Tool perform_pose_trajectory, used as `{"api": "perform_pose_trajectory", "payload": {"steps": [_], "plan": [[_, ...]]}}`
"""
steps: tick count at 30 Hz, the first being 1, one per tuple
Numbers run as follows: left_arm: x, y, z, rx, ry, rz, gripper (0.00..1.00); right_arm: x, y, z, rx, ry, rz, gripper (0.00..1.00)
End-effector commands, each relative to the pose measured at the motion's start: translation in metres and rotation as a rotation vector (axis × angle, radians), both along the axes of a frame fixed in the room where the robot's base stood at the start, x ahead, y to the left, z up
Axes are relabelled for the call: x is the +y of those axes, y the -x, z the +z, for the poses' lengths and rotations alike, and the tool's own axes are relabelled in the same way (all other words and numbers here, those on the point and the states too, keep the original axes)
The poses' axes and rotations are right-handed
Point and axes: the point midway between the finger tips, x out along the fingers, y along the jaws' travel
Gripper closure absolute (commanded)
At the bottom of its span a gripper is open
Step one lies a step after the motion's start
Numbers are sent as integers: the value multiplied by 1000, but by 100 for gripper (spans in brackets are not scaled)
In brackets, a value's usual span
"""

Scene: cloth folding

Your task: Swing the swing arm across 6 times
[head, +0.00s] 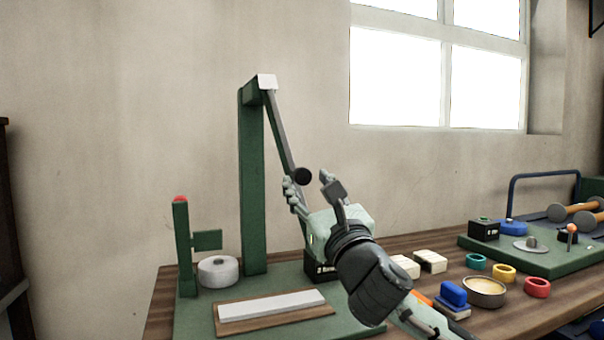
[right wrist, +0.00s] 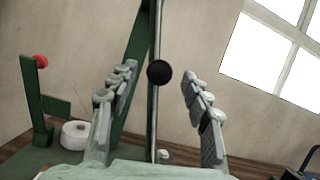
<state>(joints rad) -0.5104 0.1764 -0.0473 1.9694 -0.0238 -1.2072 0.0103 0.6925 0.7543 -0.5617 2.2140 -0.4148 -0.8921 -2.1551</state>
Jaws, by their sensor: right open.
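The swing arm (head: 279,130) is a thin grey bar that hangs from the white-capped top of a green post (head: 252,185). It slants down to the right and carries a black round knob (head: 303,176) near its lower part. My right gripper (head: 308,184) is open at the knob. In the right wrist view the bar (right wrist: 154,100) and the knob (right wrist: 159,72) show between the two spread fingers (right wrist: 158,92), with a gap on each side. The bar's lower end is hidden behind my gripper in the head view. My left gripper is not in view.
A short green post with a red top (head: 181,240) and a white roll (head: 218,270) stand left of the tall post. A white block on a brown board (head: 273,305) lies in front. Coloured rings, a dish (head: 484,291) and blocks lie to the right, near a green board (head: 545,255).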

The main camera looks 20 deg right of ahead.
Motion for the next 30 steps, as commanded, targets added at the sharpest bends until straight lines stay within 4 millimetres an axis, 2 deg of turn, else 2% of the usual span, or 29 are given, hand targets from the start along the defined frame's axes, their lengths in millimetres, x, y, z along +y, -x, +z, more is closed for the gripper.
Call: {"api": "perform_pose_trajectory", "payload": {"steps": [6,10,17,28,30], "plan": [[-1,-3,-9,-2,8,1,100,1,-25,11,0,-1,-1,51],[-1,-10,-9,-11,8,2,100,1,-29,12,0,-1,0,51],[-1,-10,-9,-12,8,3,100,1,-30,12,0,0,0,52],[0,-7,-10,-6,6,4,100,1,-29,12,0,0,0,98],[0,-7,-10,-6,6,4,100,1,-30,12,1,0,-1,100]]}}
